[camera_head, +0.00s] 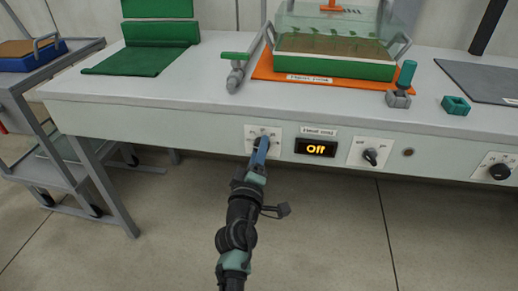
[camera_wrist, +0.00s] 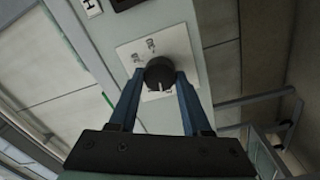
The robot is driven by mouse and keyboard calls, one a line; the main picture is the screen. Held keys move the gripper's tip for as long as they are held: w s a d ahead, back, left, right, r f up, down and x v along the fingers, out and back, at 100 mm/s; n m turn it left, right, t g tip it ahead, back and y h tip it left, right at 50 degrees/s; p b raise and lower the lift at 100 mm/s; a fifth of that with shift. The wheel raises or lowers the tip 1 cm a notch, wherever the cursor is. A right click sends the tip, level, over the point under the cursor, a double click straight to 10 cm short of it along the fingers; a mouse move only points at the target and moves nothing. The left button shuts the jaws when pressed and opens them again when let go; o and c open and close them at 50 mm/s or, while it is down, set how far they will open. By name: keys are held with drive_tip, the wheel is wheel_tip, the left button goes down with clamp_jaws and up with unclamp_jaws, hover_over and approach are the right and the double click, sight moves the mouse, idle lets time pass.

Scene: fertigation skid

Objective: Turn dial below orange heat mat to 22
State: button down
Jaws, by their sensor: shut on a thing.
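The orange heat mat (camera_head: 262,72) lies on the bench top under a green tray with a clear cover. Below it on the bench front is a white plate (camera_head: 250,132) where my gripper (camera_head: 262,144) reaches; the dial there is mostly hidden in the head view. In the wrist view the black round dial (camera_wrist: 160,72) sits between the two blue fingers of my gripper (camera_wrist: 159,80), which are shut on its sides.
Another black dial (camera_head: 370,157) is right of the display, and a further one (camera_head: 499,171) is at the far right. A green-handled valve (camera_head: 236,72) and a clamp (camera_head: 400,90) stand near the bench edge. The floor in front is clear.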

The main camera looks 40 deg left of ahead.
drive_tip(key=shift+f+n, duration=0.1)
drive_tip(key=shift+n, duration=1.1)
drive_tip(key=shift+c, duration=1.8)
unclamp_jaws()
drive_tip(key=shift+s+p, duration=0.1)
drive_tip(key=shift+p, duration=0.2)
drive_tip(key=p+v, duration=0.2)
drive_tip(key=v, duration=1)
drive_tip(key=shift+s+d, duration=0.25)
drive_tip(key=shift+d, duration=0.05)
